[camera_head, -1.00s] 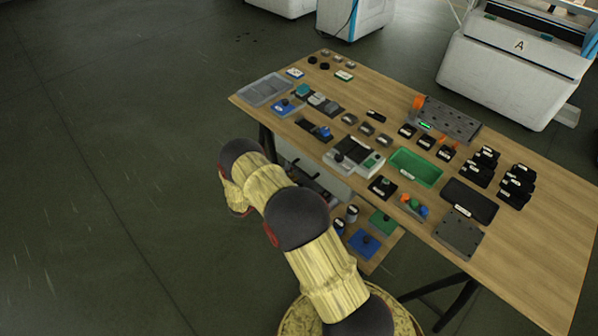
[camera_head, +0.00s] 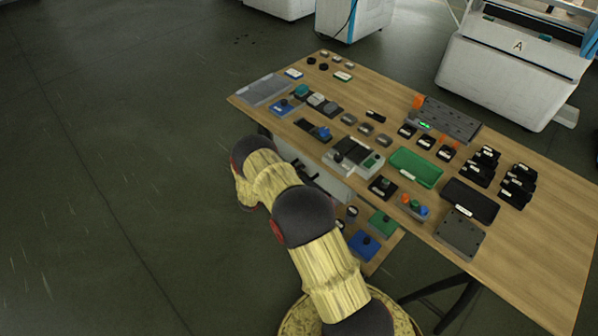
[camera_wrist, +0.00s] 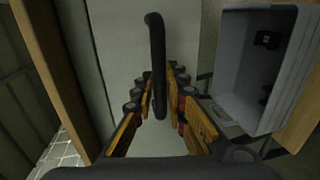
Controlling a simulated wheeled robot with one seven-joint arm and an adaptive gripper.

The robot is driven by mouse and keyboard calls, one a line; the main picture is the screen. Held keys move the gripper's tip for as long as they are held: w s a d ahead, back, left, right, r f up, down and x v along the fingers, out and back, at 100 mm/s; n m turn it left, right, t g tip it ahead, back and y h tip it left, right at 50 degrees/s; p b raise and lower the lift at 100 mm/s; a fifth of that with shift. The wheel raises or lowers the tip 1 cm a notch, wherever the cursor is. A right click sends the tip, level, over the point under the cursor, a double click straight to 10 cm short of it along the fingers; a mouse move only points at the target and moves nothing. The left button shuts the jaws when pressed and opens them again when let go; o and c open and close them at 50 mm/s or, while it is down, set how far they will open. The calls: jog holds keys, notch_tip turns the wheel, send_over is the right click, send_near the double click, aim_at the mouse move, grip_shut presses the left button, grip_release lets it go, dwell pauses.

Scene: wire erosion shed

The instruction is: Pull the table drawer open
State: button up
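The table drawer shows as a pale front panel (camera_wrist: 119,40) in the wrist view, with a dark bar handle (camera_wrist: 157,50) standing out from it. In the head view the pale drawer front (camera_head: 334,186) sits under the table's near edge, partly hidden by my arm. My gripper (camera_wrist: 160,85) is open, its two fingers on either side of the handle bar. A small gap seems to show on each side, but contact is hard to judge. In the head view my gripper is mostly hidden behind my arm.
A grey open bin (camera_wrist: 225,80) is close to the right of my gripper in the wrist view. The wooden tabletop (camera_head: 540,210) holds many small parts and trays. A lower shelf (camera_head: 385,255) carries blue and green blocks. The floor left of the table is clear.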

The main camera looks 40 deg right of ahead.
grip_shut()
dwell(0.4)
